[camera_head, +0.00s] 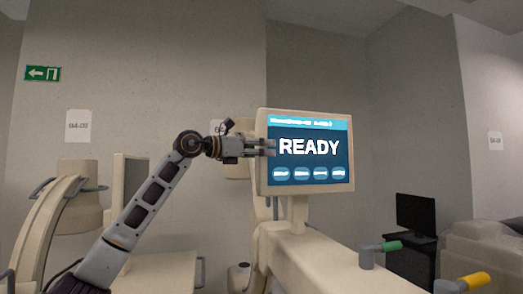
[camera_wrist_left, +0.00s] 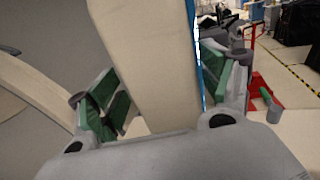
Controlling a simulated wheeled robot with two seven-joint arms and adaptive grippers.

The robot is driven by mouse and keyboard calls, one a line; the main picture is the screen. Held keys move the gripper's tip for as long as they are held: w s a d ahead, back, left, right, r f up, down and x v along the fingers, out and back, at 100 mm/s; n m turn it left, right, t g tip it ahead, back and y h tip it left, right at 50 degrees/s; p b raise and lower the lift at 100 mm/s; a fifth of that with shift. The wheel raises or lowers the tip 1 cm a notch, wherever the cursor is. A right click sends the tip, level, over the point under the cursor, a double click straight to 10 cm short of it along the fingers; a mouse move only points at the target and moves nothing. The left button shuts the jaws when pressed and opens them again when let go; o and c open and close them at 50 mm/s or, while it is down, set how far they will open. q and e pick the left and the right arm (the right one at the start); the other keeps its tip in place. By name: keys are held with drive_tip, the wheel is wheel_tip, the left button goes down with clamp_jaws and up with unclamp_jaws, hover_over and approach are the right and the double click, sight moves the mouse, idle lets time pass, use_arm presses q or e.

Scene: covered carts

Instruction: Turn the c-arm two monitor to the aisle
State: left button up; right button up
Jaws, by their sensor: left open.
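The c-arm monitor (camera_head: 305,150) is a beige-framed screen that reads READY, lit blue, on a post above a beige cart body (camera_head: 330,258). Its screen faces me, angled a little. My left gripper (camera_head: 268,148) is at the monitor's left edge. In the left wrist view, the monitor's beige edge (camera_wrist_left: 155,60) stands between the green-padded fingers of the open left gripper (camera_wrist_left: 160,92). The right finger is on the blue screen side, close to it; a gap shows on the left finger's side. I cannot tell whether either finger touches. My right gripper does not show.
A green-tipped handle (camera_head: 390,246) and a yellow-tipped handle (camera_head: 470,282) stick up at the lower right. A dark monitor (camera_head: 416,214) stands behind them. Another beige c-arm (camera_head: 48,215) is at the left. The wrist view shows a red object (camera_wrist_left: 264,92) at the right.

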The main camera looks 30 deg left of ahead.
use_arm(q)
drive_tip(key=v, duration=1.2)
idle(0.7)
drive_tip(key=shift+d, duration=0.1)
